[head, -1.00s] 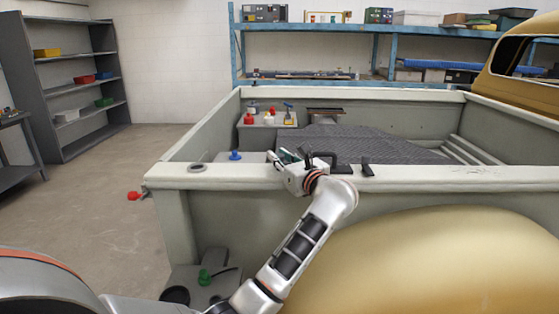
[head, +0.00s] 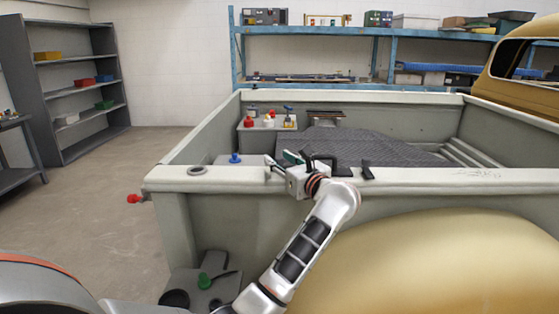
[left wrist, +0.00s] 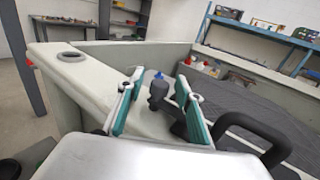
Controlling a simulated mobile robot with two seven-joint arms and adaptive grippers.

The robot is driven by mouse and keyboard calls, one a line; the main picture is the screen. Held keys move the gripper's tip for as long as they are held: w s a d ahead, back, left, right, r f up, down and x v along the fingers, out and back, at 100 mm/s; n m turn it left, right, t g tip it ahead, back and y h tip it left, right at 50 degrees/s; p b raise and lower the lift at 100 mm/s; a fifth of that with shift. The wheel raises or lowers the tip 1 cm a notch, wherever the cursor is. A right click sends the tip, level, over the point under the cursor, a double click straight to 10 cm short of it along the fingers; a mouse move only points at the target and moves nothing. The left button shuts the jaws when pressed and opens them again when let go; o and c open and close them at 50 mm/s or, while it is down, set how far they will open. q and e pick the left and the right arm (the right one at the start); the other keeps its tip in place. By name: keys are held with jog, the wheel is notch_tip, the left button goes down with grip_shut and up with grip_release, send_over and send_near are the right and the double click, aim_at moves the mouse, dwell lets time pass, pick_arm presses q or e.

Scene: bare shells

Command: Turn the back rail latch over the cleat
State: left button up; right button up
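My left gripper (head: 284,163) is over the truck bed's near rail (head: 430,179) in the head view. In the left wrist view, its two teal-padded fingers (left wrist: 158,108) stand apart, so it is open. A dark grey knobbed lever (left wrist: 158,92) shows between the fingers, with no clear contact. A black arched handle (left wrist: 252,128) is to their right. In the head view, a black arch (head: 325,160) is partly behind my wrist, and a short black upright piece (head: 367,170) stands on the rail to its right. I cannot tell which is the latch or the cleat. My right gripper is out of view.
A blue knob (head: 235,158) is beyond the rail, left of the gripper. A round hole (head: 197,170) is at the rail's left corner. Small items sit on a grey box (head: 262,124) in the bed. A dark ribbed mat (head: 370,147) covers much of the bed.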

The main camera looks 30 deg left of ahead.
pick_arm(q)
jog(key=v, duration=1.1)
jog(key=shift+s+d, duration=0.2)
jog(key=shift+d, duration=0.1)
